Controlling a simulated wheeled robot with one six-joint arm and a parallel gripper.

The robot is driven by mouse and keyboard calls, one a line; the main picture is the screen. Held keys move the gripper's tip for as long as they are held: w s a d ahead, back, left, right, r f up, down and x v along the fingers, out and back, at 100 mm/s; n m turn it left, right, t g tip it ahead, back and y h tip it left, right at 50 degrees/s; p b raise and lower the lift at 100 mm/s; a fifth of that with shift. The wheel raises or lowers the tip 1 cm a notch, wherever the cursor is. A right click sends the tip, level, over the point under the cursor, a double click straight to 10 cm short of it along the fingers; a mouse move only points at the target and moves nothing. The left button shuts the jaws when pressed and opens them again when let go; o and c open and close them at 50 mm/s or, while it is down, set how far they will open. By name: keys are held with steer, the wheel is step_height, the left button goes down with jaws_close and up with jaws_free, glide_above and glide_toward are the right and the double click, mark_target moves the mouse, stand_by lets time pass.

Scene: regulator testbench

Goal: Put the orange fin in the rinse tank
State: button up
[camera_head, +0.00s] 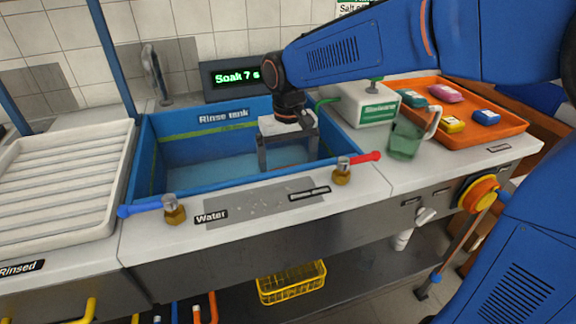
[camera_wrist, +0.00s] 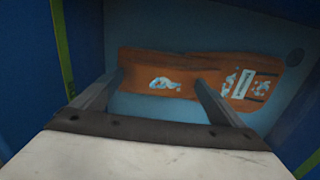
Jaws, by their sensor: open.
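The orange fin (camera_wrist: 180,68), with pale patches or markings on it, lies at the bottom of the blue rinse tank (camera_head: 155,170) in the wrist view. I cannot tell whether the fingertips touch the fin.
A white ribbed drying tray (camera_head: 60,190) stands left of the tank. A blue-handled tap (camera_head: 173,210) and a red-handled tap (camera_head: 343,172) sit on the front ledge. To the right are a white box (camera_head: 368,108), a green jug (camera_head: 405,138) and an orange tray (camera_head: 505,124) of coloured blocks.

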step_height(320, 180, up, 12)
stand_by(0.6)
steer(key=shift+r, duration=0.1)
